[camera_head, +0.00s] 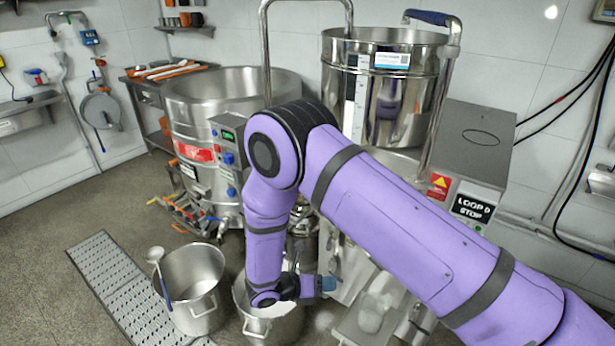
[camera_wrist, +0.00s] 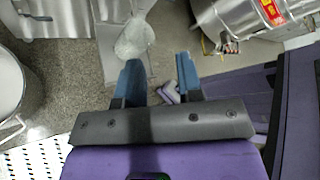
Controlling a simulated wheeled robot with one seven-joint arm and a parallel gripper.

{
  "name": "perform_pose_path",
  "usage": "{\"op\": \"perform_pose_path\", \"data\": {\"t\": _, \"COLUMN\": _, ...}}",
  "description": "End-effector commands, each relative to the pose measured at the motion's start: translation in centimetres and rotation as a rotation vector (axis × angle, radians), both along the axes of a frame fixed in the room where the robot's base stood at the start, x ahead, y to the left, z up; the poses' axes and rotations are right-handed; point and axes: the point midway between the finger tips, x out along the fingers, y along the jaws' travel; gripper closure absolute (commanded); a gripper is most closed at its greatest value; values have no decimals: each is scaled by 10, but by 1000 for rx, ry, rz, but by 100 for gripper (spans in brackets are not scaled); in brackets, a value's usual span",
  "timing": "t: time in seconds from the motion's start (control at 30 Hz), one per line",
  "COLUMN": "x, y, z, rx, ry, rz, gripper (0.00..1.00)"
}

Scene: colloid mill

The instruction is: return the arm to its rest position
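My purple arm reaches from the lower right of the head view toward the middle and bends down at the elbow. My gripper (camera_head: 326,284) is low, over the right side of a steel pot (camera_head: 268,325) on the floor. In the wrist view, the two blue fingers of my gripper (camera_wrist: 158,66) stand apart with nothing between them. The arm hides part of the mill and of the pot.
A second steel pot (camera_head: 194,282) with a ladle (camera_head: 157,262) stands left, by a floor grate (camera_head: 125,290). Behind are a large steel vat (camera_head: 225,90) and the mill with its hopper (camera_head: 400,115). A clear bag-like item (camera_head: 371,316) lies right of the gripper.

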Motion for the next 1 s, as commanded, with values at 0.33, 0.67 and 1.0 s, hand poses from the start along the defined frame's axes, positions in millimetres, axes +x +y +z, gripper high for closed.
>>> {"op": "perform_pose_path", "data": {"t": 0.33, "x": 30, "y": -38, "z": 127, "rx": 234, "ry": -226, "rz": -342, "gripper": 66}}
{"op": "perform_pose_path", "data": {"t": 0.67, "x": 29, "y": -88, "z": 233, "rx": 439, "ry": -446, "rz": -667, "gripper": 66}}
{"op": "perform_pose_path", "data": {"t": 1.0, "x": 4, "y": -143, "z": 326, "rx": 644, "ry": -678, "rz": -1005, "gripper": 66}}
